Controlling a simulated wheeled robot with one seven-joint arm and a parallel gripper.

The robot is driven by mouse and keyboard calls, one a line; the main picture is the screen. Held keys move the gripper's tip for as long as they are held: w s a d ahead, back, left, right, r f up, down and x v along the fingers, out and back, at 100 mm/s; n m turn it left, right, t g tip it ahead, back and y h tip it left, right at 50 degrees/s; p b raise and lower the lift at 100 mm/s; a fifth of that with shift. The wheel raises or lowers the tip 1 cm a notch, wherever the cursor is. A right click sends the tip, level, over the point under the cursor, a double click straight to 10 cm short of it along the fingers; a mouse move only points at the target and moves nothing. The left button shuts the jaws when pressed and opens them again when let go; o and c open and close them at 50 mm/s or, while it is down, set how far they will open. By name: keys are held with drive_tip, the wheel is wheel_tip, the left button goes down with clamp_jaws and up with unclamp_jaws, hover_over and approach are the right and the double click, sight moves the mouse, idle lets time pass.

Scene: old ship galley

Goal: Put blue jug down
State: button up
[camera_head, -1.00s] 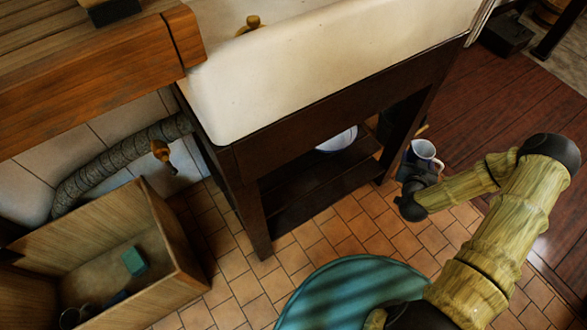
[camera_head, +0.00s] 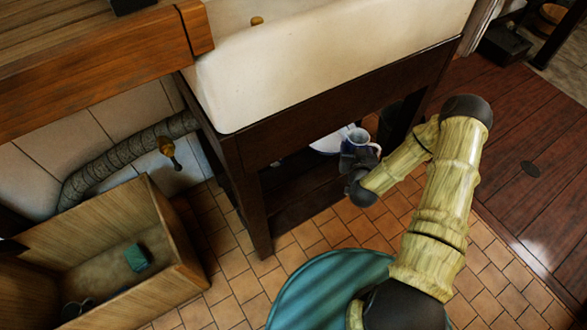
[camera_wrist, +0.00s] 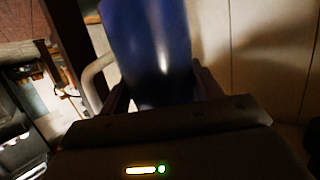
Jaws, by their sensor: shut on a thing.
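The blue jug (camera_head: 358,137), with a pale rim and inside, is at the end of my arm under the white sink. In the wrist view the jug (camera_wrist: 150,45) fills the space between the jaws, with a pale handle at its left. My gripper (camera_wrist: 158,98) is shut on the jug; in the head view the gripper (camera_head: 355,160) is partly hidden by my wrist. The jug is in front of the dark shelf (camera_head: 305,200) beneath the sink. I cannot tell whether its base touches anything.
A white bowl (camera_head: 325,144) sits on the shelf, just left of the jug and partly hidden. The dark sink frame (camera_head: 250,195) has legs and a front rail around the opening. The white sink (camera_head: 300,75) is above. A wooden crate (camera_head: 165,240) stands at left.

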drive_tip(key=shift+a, duration=0.15)
drive_tip(key=shift+w+f+b, duration=0.2)
drive_tip(key=shift+b, duration=0.1)
drive_tip(key=w+f+n+g+y+b, duration=0.1)
drive_tip(key=w+f+n+y+b, duration=0.1)
drive_tip(key=f+n+y+b, duration=0.1)
drive_tip(key=w+f+n+g+y+b, duration=0.1)
drive_tip(key=w+f+n+y+b, duration=0.2)
drive_tip(key=f+b, duration=0.5)
drive_tip(key=shift+w+d+y+b, duration=0.25)
drive_tip(key=shift+d+y+b, duration=0.15)
drive_tip(key=shift+y+b, duration=0.7)
wheel_tip(320, 180, down, 6)
drive_tip(key=b, duration=0.4)
drive_tip(key=shift+f, duration=0.15)
